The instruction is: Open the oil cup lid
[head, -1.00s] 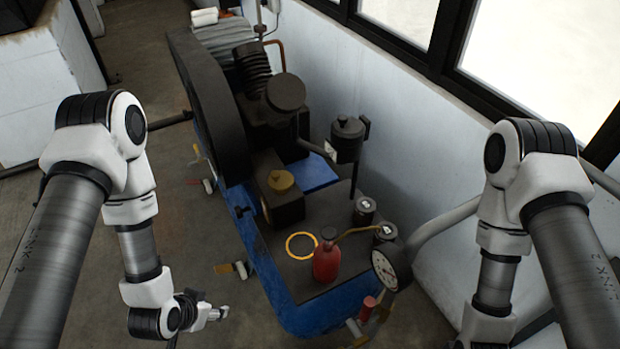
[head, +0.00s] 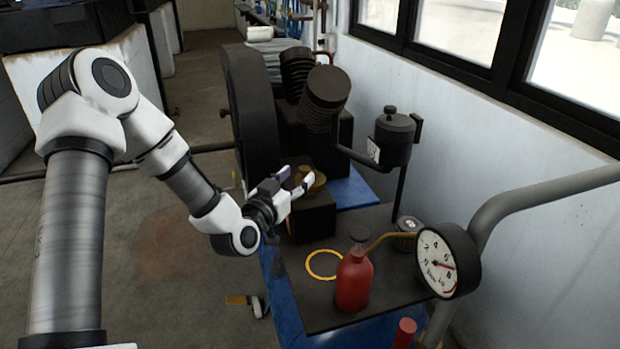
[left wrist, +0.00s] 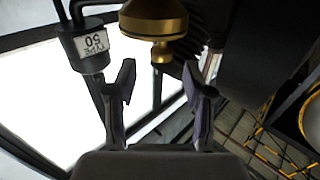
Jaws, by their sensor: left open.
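The brass oil cup lid (head: 312,181) sits on a dark block of the compressor, partly hidden behind my left gripper in the head view. In the left wrist view, the round brass lid (left wrist: 155,24) is at the top, with a small brass knob pointing toward the gap between my fingers. My left gripper (head: 299,180) is open beside the lid. Its fingers (left wrist: 161,78) stand apart with nothing visible between them, and the knob appears just beyond the tips. Contact cannot be told. My right gripper is not in view.
A red oil can (head: 354,280) with a long spout stands beside a yellow ring (head: 323,264) on the dark plate. A gauge (head: 447,262) is at the right. A dark canister (head: 395,140) stands behind. The flywheel (head: 250,115) is left of the block.

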